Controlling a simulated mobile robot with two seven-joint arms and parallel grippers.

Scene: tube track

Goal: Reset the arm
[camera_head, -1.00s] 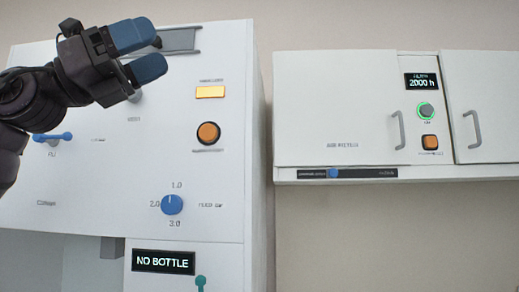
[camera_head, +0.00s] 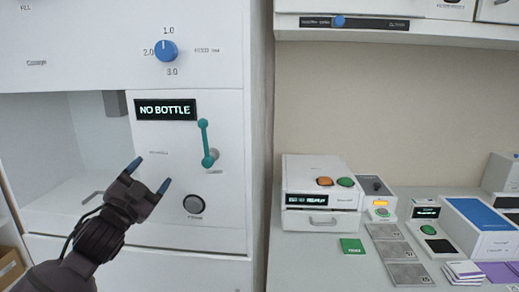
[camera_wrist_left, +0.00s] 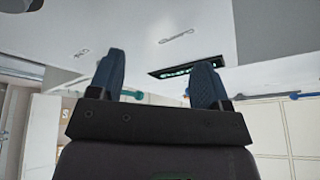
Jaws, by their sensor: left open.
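My left gripper (camera_head: 150,176) is dark with blue fingertips. It is open and empty in front of the white cabinet (camera_head: 225,110), below the "NO BOTTLE" display (camera_head: 165,110). In the left wrist view its two blue fingers (camera_wrist_left: 160,82) stand apart with nothing between them. The green lit display (camera_wrist_left: 185,68) shows behind them. A teal lever (camera_head: 206,143) and a dark round button (camera_head: 194,204) are to the right of the gripper. My right gripper is not in view.
A blue dial (camera_head: 166,51) sits above the display. An open recess (camera_head: 50,135) lies at left. On the counter (camera_head: 320,268) at right stand a white box unit (camera_head: 320,170), a green card (camera_head: 352,246), grey plates (camera_head: 400,250) and a blue-topped box (camera_head: 480,225). A shelf unit (camera_head: 450,32) hangs above.

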